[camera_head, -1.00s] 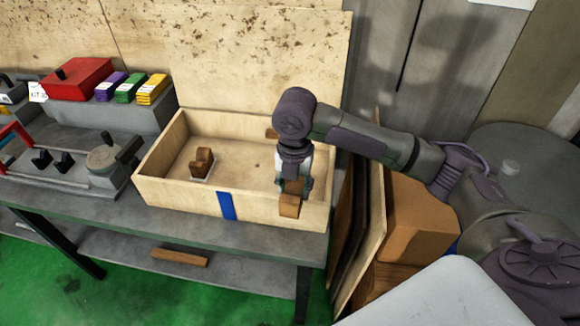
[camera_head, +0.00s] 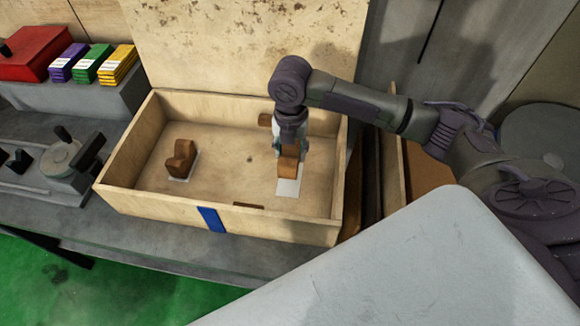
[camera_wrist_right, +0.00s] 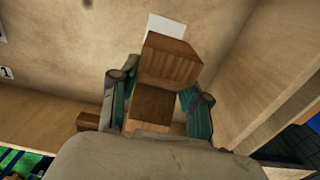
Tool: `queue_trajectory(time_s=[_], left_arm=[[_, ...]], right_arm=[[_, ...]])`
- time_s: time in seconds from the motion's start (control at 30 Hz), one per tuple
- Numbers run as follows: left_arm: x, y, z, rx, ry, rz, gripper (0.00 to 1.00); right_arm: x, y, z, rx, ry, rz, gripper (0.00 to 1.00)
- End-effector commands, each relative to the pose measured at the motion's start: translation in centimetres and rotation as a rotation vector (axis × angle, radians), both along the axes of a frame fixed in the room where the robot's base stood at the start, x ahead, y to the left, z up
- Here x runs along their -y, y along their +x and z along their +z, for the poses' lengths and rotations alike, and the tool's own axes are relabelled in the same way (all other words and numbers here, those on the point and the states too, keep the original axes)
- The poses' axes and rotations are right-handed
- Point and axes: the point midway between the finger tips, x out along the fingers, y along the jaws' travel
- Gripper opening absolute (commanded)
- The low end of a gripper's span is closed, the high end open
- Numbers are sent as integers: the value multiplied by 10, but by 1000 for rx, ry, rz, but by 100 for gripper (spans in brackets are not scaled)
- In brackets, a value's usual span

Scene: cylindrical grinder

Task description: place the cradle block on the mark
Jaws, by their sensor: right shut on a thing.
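My right gripper (camera_head: 289,150) is shut on a brown wooden cradle block (camera_head: 288,166) inside the wooden box, at its right side. A white rectangular mark (camera_head: 289,187) lies on the box floor, partly hidden by the held block. In the right wrist view the block (camera_wrist_right: 170,62) sits between the fingers (camera_wrist_right: 158,105), and part of the mark (camera_wrist_right: 165,25) shows just beyond it. I cannot tell whether the block touches the floor. A second cradle block (camera_head: 184,158) stands upright on another white mark at the left. My left gripper is not in view.
The box (camera_head: 150,203) has raised walls around the work area and a blue strip (camera_head: 212,219) on its front. The middle floor is clear.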

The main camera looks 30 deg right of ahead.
Motion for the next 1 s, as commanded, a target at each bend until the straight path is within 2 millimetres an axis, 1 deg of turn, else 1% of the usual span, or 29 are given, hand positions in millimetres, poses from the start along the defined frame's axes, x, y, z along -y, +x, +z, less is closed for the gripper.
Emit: queue_trajectory(time_s=[0.03,0.1,0.2,0.37,0.53,0.6,0.9,0.93,1.0], left_arm=[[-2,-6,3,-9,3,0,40],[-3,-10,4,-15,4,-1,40],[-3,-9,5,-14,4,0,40],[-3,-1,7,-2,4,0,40],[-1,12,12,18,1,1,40],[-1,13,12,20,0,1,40],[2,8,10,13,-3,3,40],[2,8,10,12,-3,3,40],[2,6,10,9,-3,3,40]], right_arm=[[0,0,-8,-3,0,-3,8],[0,-1,-20,-2,-1,-1,8],[0,0,-30,1,1,-1,8],[0,0,-42,0,0,-2,8],[0,0,-66,-1,-1,-1,8],[0,0,-70,1,0,-1,8],[0,0,-72,2,0,-1,8],[0,0,-72,2,-1,-1,50],[0,0,-72,2,0,0,61]])
